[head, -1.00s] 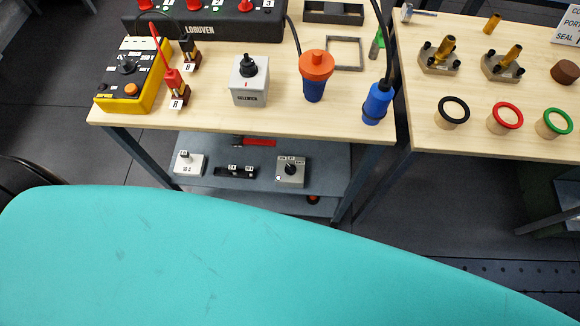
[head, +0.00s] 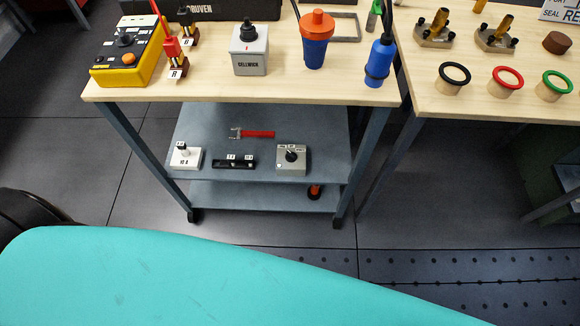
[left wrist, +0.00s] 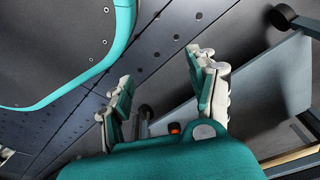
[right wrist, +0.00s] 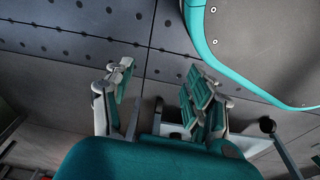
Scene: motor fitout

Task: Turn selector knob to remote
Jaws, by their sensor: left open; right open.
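A grey box with a black rotary knob (head: 291,157) and small white labels stands on the shelf under the table, in the head view. The label words are too small to read. Another grey box (head: 250,64), marked CELLWICK, stands on the tabletop with a black knob (head: 249,33) on top. I cannot tell which knob is the selector. My left gripper (left wrist: 160,78) is open and empty in the left wrist view, over the floor. My right gripper (right wrist: 157,80) is open and empty in the right wrist view. Neither gripper shows in the head view.
The shelf (head: 210,120) also holds a white block (head: 186,157), a black strip (head: 234,163) and a red-handled tool (head: 258,134). The wooden tabletop (head: 200,88) lies above it, with table legs at both sides. An orange-lidded blue container (head: 315,50) stands on top.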

